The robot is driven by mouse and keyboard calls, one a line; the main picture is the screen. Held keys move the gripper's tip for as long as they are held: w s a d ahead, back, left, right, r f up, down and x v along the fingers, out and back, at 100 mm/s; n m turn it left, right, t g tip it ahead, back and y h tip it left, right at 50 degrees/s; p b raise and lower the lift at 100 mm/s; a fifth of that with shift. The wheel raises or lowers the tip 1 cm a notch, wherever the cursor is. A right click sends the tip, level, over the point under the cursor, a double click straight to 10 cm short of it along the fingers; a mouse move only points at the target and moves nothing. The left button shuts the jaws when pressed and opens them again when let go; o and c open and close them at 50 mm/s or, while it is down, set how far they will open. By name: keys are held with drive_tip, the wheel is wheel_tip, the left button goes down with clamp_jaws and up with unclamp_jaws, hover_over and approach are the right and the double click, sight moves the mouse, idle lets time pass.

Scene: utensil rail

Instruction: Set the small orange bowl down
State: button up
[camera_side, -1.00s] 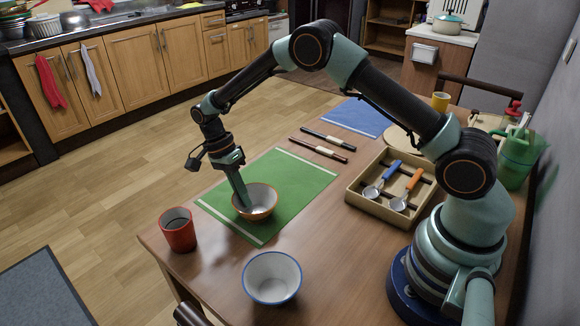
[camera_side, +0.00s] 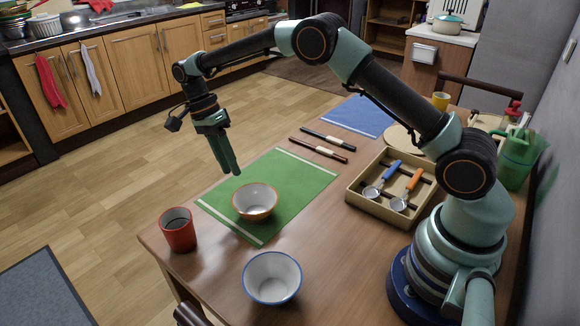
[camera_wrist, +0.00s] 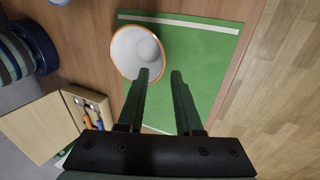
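The small orange bowl (camera_side: 255,203), white inside with an orange rim, sits upright on the green mat (camera_side: 300,183), near its front left part. The bowl also shows in the wrist view (camera_wrist: 128,52), on the green mat (camera_wrist: 205,60) and reaching over its edge in that picture. My gripper (camera_side: 231,172) is above and a little left of the bowl in the side view, apart from it. In the wrist view the two fingers (camera_wrist: 160,74) are spread with a gap between them and hold nothing. One fingertip overlaps the bowl's edge in that picture.
A red cup (camera_side: 178,230) with dark contents stands left of the mat. A blue-rimmed bowl (camera_side: 272,278) stands in front. A wooden tray (camera_side: 357,200) with blue- and orange-handled utensils is at the right. Two dark sticks (camera_side: 322,145) lie behind the mat, before a blue mat (camera_side: 360,117).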

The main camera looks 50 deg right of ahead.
drive_tip(key=s+d+r+n+t, duration=0.2)
drive_tip(key=s+r+n, duration=0.15)
drive_tip(key=r, duration=0.45)
drive_tip(key=s+d+r+n+t, duration=0.1)
drive_tip(key=s+r+n+t, duration=0.15)
drive_tip(key=r+n, duration=0.4)
drive_tip(key=s+d+n+t, duration=0.3)
drive_tip(key=s+n+t, duration=0.2)
drive_tip(key=s, duration=0.8)
drive_tip(key=r+n, duration=0.1)
drive_tip(key=n, duration=0.2)
drive_tip(key=shift+y, duration=0.3)
